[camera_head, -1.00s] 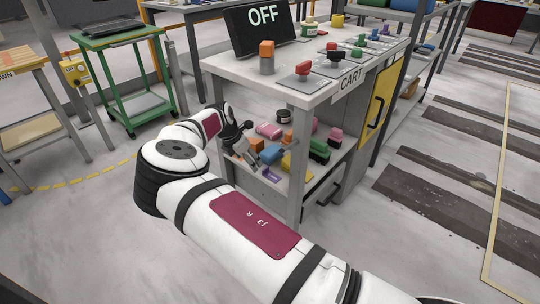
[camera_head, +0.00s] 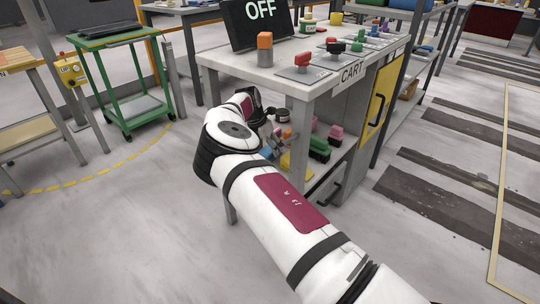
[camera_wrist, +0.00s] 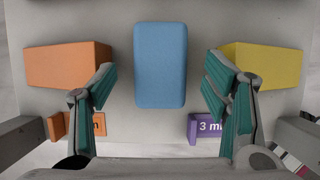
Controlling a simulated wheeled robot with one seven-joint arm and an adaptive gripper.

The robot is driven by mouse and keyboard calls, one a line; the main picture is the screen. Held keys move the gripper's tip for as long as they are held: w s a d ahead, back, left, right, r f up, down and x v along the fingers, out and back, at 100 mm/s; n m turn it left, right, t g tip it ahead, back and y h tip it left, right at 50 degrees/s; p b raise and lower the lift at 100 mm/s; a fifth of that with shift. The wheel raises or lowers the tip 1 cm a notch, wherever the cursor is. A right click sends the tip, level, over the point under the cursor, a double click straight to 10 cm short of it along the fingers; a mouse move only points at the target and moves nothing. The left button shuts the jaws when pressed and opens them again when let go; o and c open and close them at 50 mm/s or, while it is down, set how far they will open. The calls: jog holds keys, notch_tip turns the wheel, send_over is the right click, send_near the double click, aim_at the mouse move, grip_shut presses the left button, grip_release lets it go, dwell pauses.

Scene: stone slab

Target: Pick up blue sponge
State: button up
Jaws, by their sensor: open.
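The blue sponge (camera_wrist: 160,65) lies on a grey shelf (camera_wrist: 120,120) in the upper middle of the wrist view. It is a rounded blue block, its long side running away from my gripper. My gripper (camera_wrist: 162,92) is open, its two green-padded fingers apart on either side of the sponge's near part, with nothing held. I cannot tell how high the fingertips are above the shelf. In the head view a small blue patch (camera_head: 266,152) of the sponge shows beside my arm, which hides most of it.
An orange block (camera_wrist: 65,65) lies left of the sponge and a yellow block (camera_wrist: 265,63) right of it, each close to a finger. A purple label block (camera_wrist: 207,130) lies nearer. The cart's worktop (camera_head: 290,85) is above the shelf, with a front leg (camera_head: 298,150).

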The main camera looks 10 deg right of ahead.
aim_at(270, 149)
jog(key=b+x, duration=0.1)
jog(key=x, duration=0.2)
jog(key=shift+f, duration=0.2)
jog(key=c, duration=1)
jog(key=shift+r, duration=0.1)
jog(key=shift+c, duration=0.2)
